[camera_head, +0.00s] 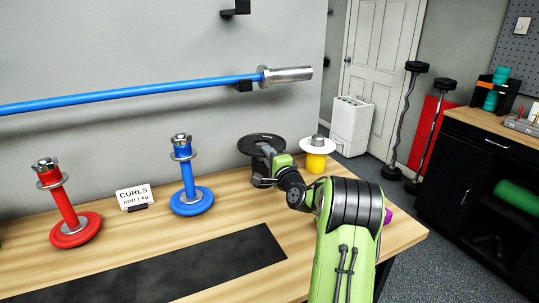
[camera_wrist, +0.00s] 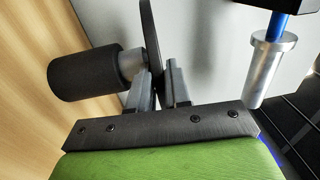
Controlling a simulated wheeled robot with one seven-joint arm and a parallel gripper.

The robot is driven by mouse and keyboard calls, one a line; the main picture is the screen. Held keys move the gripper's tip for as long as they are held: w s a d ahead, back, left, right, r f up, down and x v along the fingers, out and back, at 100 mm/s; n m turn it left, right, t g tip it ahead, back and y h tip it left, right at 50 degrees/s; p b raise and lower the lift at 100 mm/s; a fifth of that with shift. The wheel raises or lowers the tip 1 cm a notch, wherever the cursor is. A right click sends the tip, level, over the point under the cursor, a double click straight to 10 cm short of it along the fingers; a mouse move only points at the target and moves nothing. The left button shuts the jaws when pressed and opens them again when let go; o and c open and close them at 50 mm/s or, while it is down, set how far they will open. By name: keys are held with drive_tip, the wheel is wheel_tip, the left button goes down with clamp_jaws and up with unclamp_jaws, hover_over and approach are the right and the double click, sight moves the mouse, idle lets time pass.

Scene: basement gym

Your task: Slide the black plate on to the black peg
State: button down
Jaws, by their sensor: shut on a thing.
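The black plate (camera_head: 258,139) is a flat dark disc, held level over the back of the bench. In the wrist view it shows edge-on (camera_wrist: 148,30) between the two grey fingers. My gripper (camera_wrist: 155,78) is shut on its rim; in the head view the gripper (camera_head: 271,152) reaches it from the front right. The black peg (camera_wrist: 82,74) is a thick black cylinder with a grey neck, directly below the plate. In the head view it is partly hidden (camera_head: 259,172). The grey neck meets the plate's underside in the picture; I cannot tell whether the plate is around it.
A yellow post (camera_head: 315,163) with a white plate (camera_head: 318,145) stands close right of my gripper. Blue (camera_head: 187,174) and red (camera_head: 64,206) posts stand left, with a sign (camera_head: 134,196) between. A blue bar (camera_head: 140,92) hangs on the wall. A dark mat (camera_head: 190,270) lies in front.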

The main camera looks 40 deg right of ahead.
drive_tip(key=shift+d+r, duration=0.1)
drive_tip(key=shift+r, duration=0.05)
drive_tip(key=shift+f+b, duration=2.1)
drive_tip(key=shift+b, duration=0.05)
drive_tip(key=c, duration=1.1)
unclamp_jaws()
drive_tip(key=shift+o, duration=0.5)
drive_tip(key=shift+f, duration=0.4)
drive_tip(key=v, duration=1.6)
drive_tip(key=shift+r, duration=0.4)
